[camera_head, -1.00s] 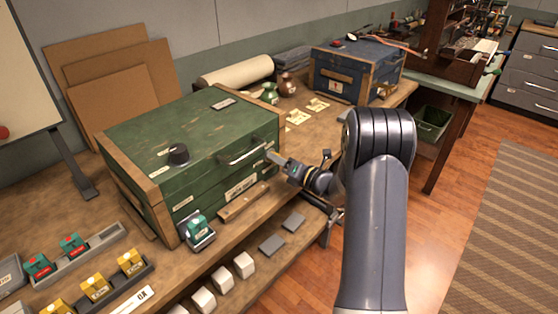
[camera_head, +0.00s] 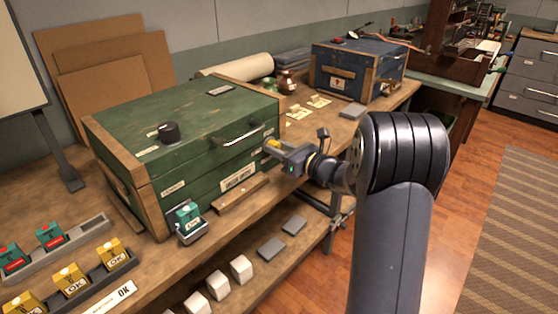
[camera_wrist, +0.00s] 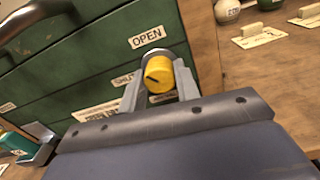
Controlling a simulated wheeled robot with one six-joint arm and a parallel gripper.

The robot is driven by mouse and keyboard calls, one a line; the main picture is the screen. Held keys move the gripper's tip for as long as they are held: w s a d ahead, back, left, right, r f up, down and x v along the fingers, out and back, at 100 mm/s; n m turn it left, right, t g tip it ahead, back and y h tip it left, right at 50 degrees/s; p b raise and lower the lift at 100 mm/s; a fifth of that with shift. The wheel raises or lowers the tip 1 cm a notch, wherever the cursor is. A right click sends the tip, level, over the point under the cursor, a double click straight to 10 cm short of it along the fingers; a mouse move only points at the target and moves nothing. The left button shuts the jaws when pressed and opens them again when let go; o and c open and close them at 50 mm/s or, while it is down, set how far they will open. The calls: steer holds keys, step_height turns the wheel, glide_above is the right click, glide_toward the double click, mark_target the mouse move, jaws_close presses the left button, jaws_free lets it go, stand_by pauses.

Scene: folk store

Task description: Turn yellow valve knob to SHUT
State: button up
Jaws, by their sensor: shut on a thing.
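The yellow valve knob (camera_wrist: 159,74) sits on the front of the green box (camera_wrist: 95,65), near its right edge. It carries a dark pointer line that slants toward the lower left in the wrist view. An OPEN label (camera_wrist: 147,37) is above the knob and a partly hidden SHUT label (camera_wrist: 124,79) is to its left. My gripper (camera_wrist: 160,84) is shut on the knob, one finger on each side. In the head view my gripper (camera_head: 274,148) reaches the box's right front, and the knob is mostly covered there.
A black knob (camera_head: 169,132) is on the box top, and a metal handle (camera_head: 243,141) is on its front. A teal block (camera_head: 188,215) stands in front of the box. A blue toolbox (camera_head: 357,68) stands further back.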

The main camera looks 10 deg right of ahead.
steer(key=n+b, duration=0.4)
steer(key=b, duration=0.1)
steer(key=n+b, duration=0.2)
steer(key=b, duration=0.1)
steer(key=shift+f, duration=0.35)
steer(key=n+b, duration=0.3)
steer(key=b, duration=0.1)
steer(key=shift+r, duration=0.2)
steer(key=shift+n+b, duration=0.35)
steer(key=shift+n, duration=0.05)
steer(key=shift+r, duration=0.15)
steer(key=o, duration=1)
steer(key=shift+c, duration=0.2)
steer(key=shift+s, duration=0.1)
